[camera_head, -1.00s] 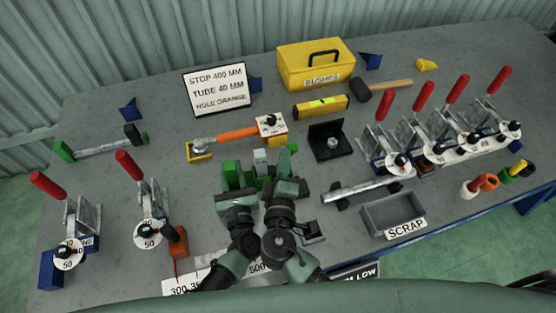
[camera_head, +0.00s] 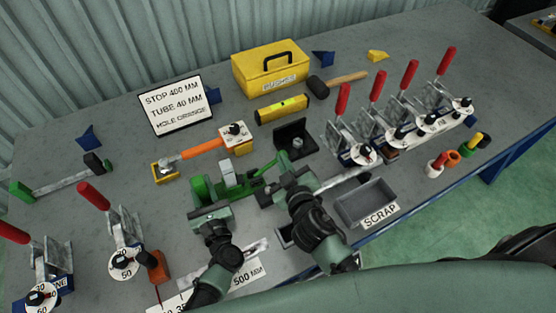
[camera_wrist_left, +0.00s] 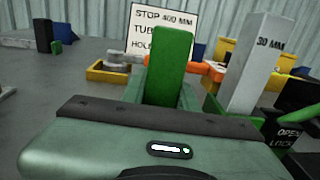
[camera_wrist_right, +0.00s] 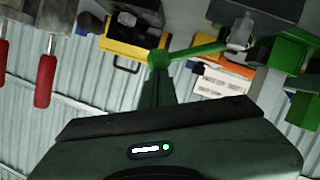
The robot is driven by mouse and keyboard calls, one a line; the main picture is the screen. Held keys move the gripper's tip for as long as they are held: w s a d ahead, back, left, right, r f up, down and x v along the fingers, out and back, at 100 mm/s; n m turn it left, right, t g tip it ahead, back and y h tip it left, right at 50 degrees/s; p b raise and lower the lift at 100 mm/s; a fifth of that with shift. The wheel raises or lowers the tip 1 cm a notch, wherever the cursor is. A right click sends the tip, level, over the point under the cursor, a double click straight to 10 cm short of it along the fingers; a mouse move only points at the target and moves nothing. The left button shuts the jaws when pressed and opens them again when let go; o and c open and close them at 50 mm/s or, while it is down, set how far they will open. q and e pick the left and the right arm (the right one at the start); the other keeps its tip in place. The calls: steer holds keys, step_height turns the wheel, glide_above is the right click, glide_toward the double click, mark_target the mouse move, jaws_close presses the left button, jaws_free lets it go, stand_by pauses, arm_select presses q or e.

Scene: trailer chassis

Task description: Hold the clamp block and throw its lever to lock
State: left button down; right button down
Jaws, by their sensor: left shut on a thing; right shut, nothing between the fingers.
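The green clamp block (camera_head: 207,188) stands mid-bench, with a grey upright marked 30 MM (camera_wrist_left: 262,62) beside it. My left gripper (camera_head: 210,212) is shut on a green upright part of the block (camera_wrist_left: 172,62). The block's green lever (camera_head: 262,177) points out to the right. In the right wrist view the lever (camera_wrist_right: 195,51) ends in a round knob (camera_wrist_right: 158,60). My right gripper (camera_head: 280,182) is shut and empty, its fingertips at the knob; I cannot tell if they touch. An OPEN / LOCK label (camera_wrist_left: 286,138) shows beside the block, partly hidden.
A black bracket (camera_head: 297,138) stands just behind my right gripper. The grey SCRAP tray (camera_head: 365,205) and red-handled toggle clamps (camera_head: 360,150) are to the right. An orange-handled tool (camera_head: 203,149) lies behind the block. More red-handled clamps (camera_head: 122,235) stand at left.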

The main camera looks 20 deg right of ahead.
steer(key=shift+s, duration=0.1)
steer(key=v, duration=0.9)
steer(key=shift+s, duration=0.35)
steer(key=shift+r, duration=0.15)
steer(key=w+a+r, duration=0.3)
steer(key=r, duration=0.2)
steer(key=w+d+f, duration=0.2)
steer(key=w+f, duration=0.5)
steer(key=w, duration=0.1)
steer(key=shift+w+d+g+h, duration=0.15)
steer(key=shift+w+g+h, duration=0.05)
steer(key=shift+g+h, duration=0.2)
